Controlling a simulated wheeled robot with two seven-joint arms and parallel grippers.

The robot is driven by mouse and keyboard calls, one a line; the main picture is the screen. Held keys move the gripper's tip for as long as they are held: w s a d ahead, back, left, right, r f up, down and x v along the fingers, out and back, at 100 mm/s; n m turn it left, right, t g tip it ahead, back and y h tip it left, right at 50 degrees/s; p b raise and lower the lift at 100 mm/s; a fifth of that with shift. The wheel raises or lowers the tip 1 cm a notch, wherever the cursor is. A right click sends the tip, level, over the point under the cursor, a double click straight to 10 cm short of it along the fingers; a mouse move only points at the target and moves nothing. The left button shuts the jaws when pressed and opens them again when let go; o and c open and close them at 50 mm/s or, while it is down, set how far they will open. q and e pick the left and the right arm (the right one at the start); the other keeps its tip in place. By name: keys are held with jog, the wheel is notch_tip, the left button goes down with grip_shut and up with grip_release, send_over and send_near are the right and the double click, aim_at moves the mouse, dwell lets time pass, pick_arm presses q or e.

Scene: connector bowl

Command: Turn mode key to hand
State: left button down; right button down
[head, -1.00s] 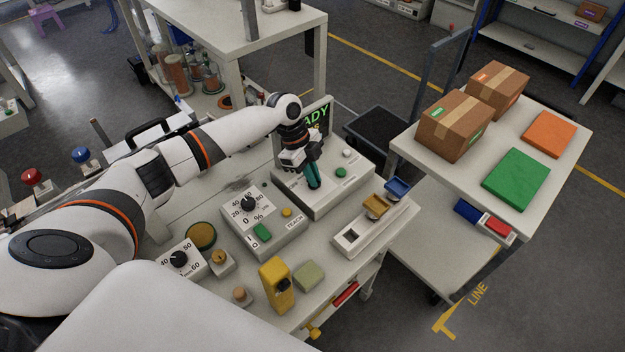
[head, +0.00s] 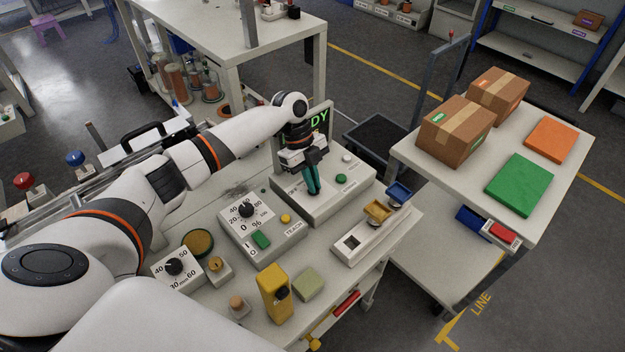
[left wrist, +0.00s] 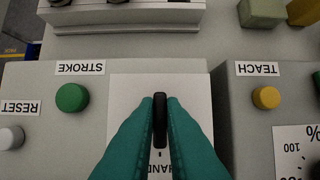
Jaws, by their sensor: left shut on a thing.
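The mode key is a slim black knob (left wrist: 160,120) on a white plate in the left wrist view. It lines up with a short dark tick above the HAND label (left wrist: 180,170), which is partly covered by my fingers. My left gripper's teal fingers (left wrist: 160,110) are shut on the key, one on each side. In the head view the left gripper (head: 314,190) points down at the grey panel box (head: 335,200), and its fingers hide the key there. My right gripper is not in view.
A green STROKE button (left wrist: 71,97) and a white RESET button (left wrist: 11,137) sit to one side of the key. A yellow TEACH button (left wrist: 266,97) is on the neighbouring box. A lit display (head: 320,122) stands behind the gripper.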

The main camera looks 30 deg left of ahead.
pick_arm(q)
jog(key=c, duration=1.5)
grip_release()
jog(key=shift+r, duration=0.1)
jog(key=shift+b+v, duration=1.2)
jog(key=shift+v, duration=4.75)
